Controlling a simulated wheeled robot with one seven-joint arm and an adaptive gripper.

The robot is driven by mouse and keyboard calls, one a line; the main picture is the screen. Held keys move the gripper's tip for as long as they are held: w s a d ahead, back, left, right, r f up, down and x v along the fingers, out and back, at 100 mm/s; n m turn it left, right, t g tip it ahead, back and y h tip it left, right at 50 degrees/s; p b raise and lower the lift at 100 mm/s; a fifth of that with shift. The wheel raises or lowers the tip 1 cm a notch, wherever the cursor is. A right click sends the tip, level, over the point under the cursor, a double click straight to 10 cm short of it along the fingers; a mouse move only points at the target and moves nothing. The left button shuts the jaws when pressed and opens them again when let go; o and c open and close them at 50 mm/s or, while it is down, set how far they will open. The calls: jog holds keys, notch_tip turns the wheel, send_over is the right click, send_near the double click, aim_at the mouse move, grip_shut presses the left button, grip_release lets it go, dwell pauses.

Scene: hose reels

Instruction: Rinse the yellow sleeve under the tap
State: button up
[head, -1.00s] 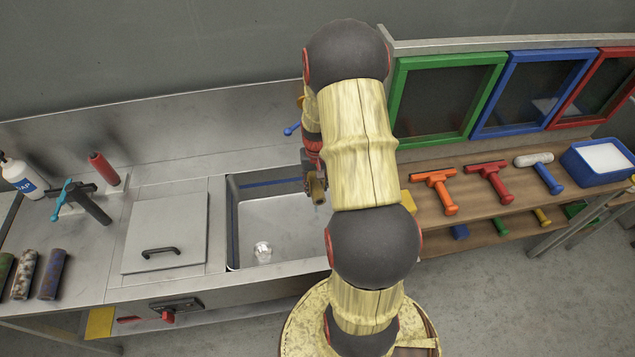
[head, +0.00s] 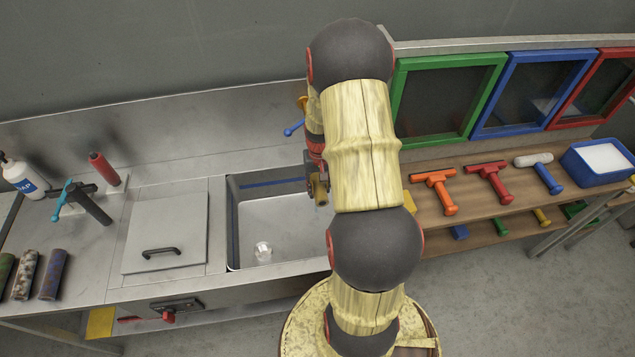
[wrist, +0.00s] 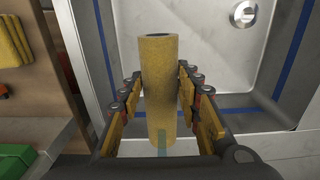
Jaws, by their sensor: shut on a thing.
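The yellow sleeve (wrist: 160,85) is a mottled tube held between the two fingers of my gripper (wrist: 160,92) in the wrist view. A pale blue-green strip shows at its near end; I cannot tell what it is. In the head view the sleeve (head: 320,188) hangs over the right part of the steel sink (head: 285,222), with my gripper (head: 316,170) partly hidden by my arm. A blue lever (head: 293,128) and an orange-yellow piece (head: 303,102) show behind my arm at the back of the sink. The tap's spout is hidden, and I see no clear running water.
A grey lid (head: 165,225) lies left of the sink. A wooden shelf with squeegees (head: 437,190) and coloured frames (head: 447,98) is on the right.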

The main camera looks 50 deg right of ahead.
jog(key=s+a+r+p, duration=0.2)
jog(key=s+a+p, duration=0.1)
jog(key=s+a, duration=0.3)
jog(key=shift+s+r, duration=0.4)
jog(key=shift+s, duration=0.15)
dwell(1.4)
